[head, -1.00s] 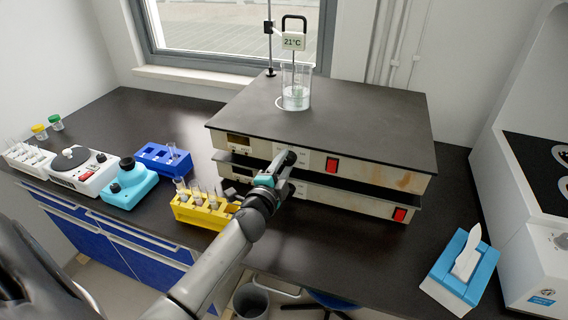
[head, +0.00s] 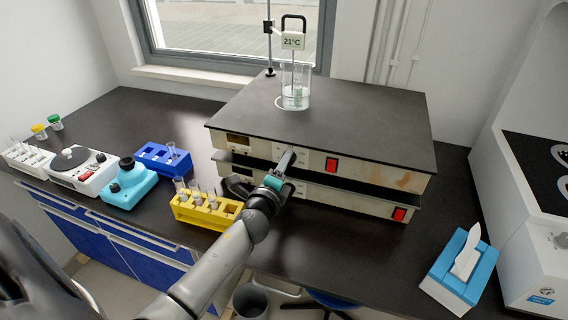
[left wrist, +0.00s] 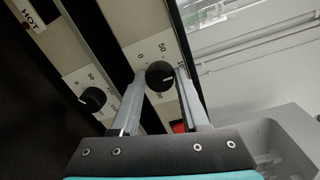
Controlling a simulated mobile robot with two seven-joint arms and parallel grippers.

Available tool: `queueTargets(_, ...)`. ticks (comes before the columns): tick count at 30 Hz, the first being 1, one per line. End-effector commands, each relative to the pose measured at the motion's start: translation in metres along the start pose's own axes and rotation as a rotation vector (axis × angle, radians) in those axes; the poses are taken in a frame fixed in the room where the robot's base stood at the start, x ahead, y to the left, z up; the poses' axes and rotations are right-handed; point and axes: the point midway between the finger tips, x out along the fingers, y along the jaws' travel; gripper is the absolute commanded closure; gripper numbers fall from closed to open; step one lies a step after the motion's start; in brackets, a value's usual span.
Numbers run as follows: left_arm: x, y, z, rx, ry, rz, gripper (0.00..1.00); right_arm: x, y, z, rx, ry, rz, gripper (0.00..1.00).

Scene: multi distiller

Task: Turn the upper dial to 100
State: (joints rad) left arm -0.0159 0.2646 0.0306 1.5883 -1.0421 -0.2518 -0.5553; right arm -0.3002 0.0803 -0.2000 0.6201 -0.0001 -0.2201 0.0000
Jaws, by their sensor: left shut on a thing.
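Two stacked hot plates stand on the bench, the upper one (head: 385,177) above the lower one (head: 340,204). The upper dial (left wrist: 160,77) is a black knob with a white mark, on a pale scale plate with 0 and 50 legible; the number on the far side is partly hidden by a finger. My left gripper (head: 287,160) is at the upper plate's front, and in the left wrist view its fingers (left wrist: 160,88) are shut on the upper dial from both sides. The lower dial (left wrist: 92,99) sits apart, left of the fingers. My right gripper is not in view.
A beaker (head: 296,88) with a thermometer reading 21°C stands on the upper plate. Red switches (head: 331,165) are to the right of my gripper. A yellow tube rack (head: 205,213) is close by on the left. The bench front right is clear up to a tissue box (head: 452,282).

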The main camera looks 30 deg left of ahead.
Motion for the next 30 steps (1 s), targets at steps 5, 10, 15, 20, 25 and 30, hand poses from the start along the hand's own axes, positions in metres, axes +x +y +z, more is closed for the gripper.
queueTargets(5,0.0000,0.0003,-0.0001,0.005,0.000,0.001,1.00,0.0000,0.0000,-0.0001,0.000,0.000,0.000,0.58)
queueTargets(10,0.0000,0.0003,-0.0001,0.004,0.000,0.001,1.00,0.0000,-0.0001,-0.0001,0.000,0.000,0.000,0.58)
queueTargets(15,0.0000,0.0003,-0.0001,0.004,0.000,0.001,0.42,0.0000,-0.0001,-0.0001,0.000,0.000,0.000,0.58)
queueTargets(20,0.0000,0.0002,0.0000,0.004,0.000,0.001,0.25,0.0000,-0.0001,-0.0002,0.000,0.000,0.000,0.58)
queueTargets(25,0.0000,0.0002,0.0000,0.004,0.000,0.000,0.25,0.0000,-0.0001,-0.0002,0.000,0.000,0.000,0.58)
queueTargets(30,-0.0044,0.0003,-0.0002,0.003,0.000,0.001,0.25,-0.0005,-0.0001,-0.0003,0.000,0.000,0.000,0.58)
